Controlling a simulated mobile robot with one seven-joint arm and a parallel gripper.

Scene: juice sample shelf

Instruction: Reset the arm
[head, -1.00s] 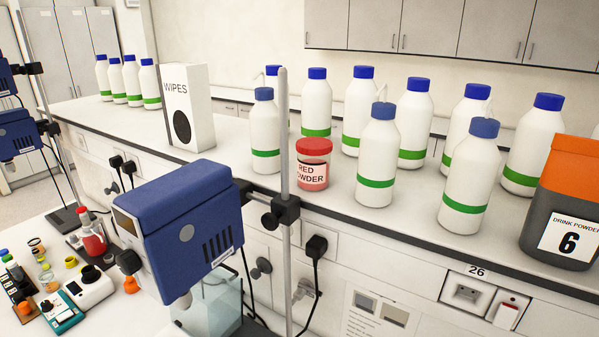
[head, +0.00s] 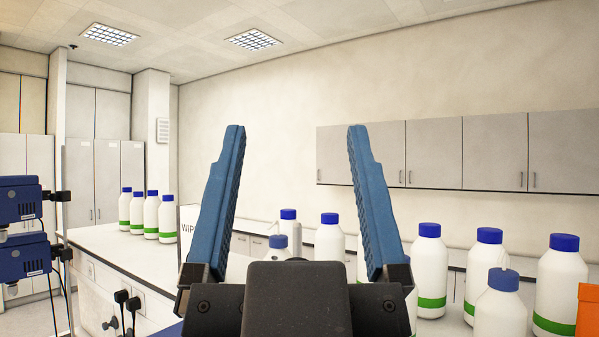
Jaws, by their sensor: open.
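My gripper (head: 292,140) is in the middle of the head view, with its two blue fingers pointing up and spread wide apart.
White bottles with blue caps and green bands, such as this one (head: 429,270), stand along the shelf at right. Several more (head: 151,215) stand at the far left end of the bench (head: 100,241). A wipes box (head: 189,220) is partly hidden. Blue instruments (head: 20,203) stand at left. Grey cabinets (head: 433,153) hang behind.

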